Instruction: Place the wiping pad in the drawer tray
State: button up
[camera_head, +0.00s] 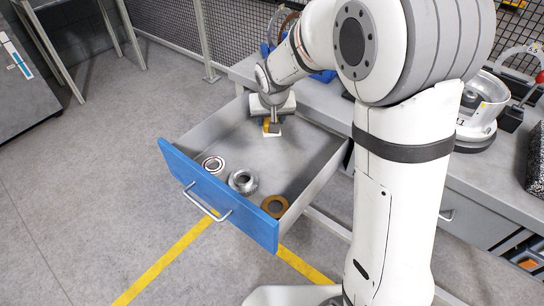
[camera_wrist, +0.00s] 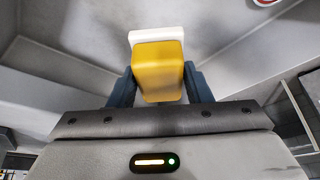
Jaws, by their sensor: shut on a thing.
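The wiping pad shows in the wrist view as a yellow block (camera_wrist: 158,72) with a white layer (camera_wrist: 156,34) along its far side. My gripper (camera_wrist: 159,82) is shut on the yellow part, one dark finger on each side. In the head view my gripper (camera_head: 272,128) reaches down inside the back of the open drawer tray (camera_head: 322,168), which has grey walls and a blue front. The pad's white edge (camera_head: 272,134) shows just under the fingers. I cannot tell whether the pad touches the drawer floor.
In the drawer's front half lie a red-and-white ring (camera_head: 213,164), a metal bearing-like part (camera_head: 242,181) and a brown ring (camera_head: 274,206). The drawer floor between them and my gripper is clear. The grey workbench (camera_head: 490,188) stands behind and right, with a white machine (camera_head: 482,105) on it.

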jog(key=x, duration=0.1)
jog(key=b+x, duration=0.2)
jog(key=shift+s+f, duration=0.2)
jog(key=shift+s, duration=0.05)
jog(key=b, duration=0.2)
send_near(264, 149)
jog(key=f, duration=0.1)
jog(key=d+f, duration=0.1)
jog(key=f, duration=0.3)
jog(key=shift+w+d, duration=0.3)
jog(key=shift+d, duration=0.1)
jog(key=shift+f, duration=0.2)
jog(key=o, duration=1)
jog(key=shift+c, duration=0.2)
jog(key=shift+r, duration=0.1)
